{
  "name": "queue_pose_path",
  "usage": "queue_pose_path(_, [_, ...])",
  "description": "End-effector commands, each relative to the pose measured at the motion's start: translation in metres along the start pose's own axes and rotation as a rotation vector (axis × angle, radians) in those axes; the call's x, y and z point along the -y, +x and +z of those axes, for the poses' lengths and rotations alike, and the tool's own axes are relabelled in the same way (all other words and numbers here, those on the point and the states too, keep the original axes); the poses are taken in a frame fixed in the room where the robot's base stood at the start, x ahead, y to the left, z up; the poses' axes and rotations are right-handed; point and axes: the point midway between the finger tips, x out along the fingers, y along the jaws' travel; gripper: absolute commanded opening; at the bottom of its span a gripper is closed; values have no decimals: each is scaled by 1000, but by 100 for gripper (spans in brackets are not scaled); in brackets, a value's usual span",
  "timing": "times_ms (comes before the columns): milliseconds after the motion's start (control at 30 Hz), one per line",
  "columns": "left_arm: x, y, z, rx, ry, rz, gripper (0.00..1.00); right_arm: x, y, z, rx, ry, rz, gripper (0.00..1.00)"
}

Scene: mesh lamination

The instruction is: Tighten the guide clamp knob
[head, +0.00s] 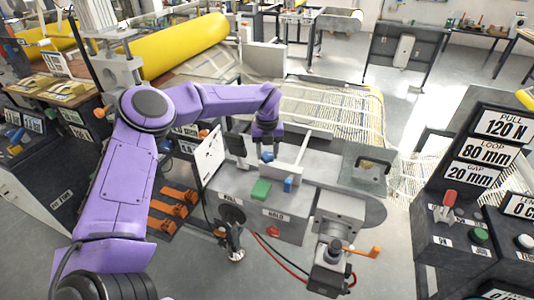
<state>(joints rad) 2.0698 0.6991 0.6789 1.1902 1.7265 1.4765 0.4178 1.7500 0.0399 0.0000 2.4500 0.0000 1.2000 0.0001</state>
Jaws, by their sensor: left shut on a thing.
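My purple left arm reaches in from the left over the grey machine. Its dark gripper (267,148) points down above the machine's top. It is shut on a small blue knob (267,157), which looks like the guide clamp knob and is mostly hidden by the fingers. The knob sits beside a pale upright guide bar (300,151). My right gripper is not in the head view.
A green block (261,190) and another blue piece (289,184) are on the machine's front. A red button (272,231) is below. An orange lever (372,252) sticks out front right. A control console (455,215) stands at right. Mesh (330,108) lies behind.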

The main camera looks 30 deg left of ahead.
Motion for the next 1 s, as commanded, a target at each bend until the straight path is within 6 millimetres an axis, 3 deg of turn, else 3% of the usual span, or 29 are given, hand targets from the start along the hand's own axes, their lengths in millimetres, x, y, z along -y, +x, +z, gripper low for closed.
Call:
queue_pose_path(500, [-1, 5, -4, -15, 339, 3, 14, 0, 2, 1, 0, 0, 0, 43])
queue_pose_path(1000, [-1, 5, -4, -15, 406, 4, 14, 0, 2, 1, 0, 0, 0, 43])
